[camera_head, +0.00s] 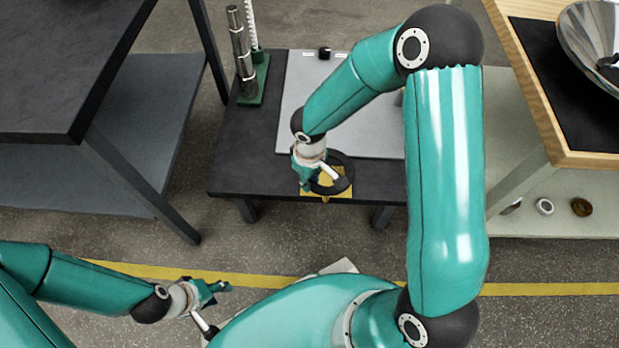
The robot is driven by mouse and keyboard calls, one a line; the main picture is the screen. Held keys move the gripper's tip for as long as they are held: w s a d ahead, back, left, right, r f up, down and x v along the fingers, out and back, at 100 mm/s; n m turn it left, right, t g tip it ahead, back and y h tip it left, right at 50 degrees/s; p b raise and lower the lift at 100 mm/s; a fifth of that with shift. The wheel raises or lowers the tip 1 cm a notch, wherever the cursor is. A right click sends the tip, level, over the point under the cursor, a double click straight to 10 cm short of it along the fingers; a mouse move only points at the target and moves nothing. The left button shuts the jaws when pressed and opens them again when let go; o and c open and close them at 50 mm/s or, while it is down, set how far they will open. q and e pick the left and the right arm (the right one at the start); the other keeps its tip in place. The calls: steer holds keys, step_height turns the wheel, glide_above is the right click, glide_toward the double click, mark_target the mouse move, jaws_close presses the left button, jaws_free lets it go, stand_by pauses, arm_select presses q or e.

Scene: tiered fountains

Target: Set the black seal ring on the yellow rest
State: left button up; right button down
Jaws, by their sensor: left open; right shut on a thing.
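The black seal ring (345,160) is in my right gripper (322,182), above the front edge of the low dark table. The yellow rest (336,193) is just under the ring and gripper at that edge, and much of it is hidden by them. I cannot tell whether the ring touches the rest. My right gripper is shut on the ring, and its fingertips are partly hidden by its own wrist. My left gripper (218,291) is open and empty, low at the left, away from the table and above the floor.
The low table (240,165) bears a grey panel (375,143) and a green stand (257,88) with a metal column. A dark workbench (60,60) stands at the left. A wooden-edged table (540,120) with a large metal bowl (595,40) stands at the right. A yellow line crosses the floor.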

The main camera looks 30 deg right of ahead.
steer(key=shift+f+b, duration=0.9)
steer(key=shift+b, duration=0.05)
steer(key=c, duration=0.9)
jaws_free()
steer(key=shift+r, duration=0.1)
step_height(320, 180, up, 12)
steer(key=shift+f, duration=0.1)
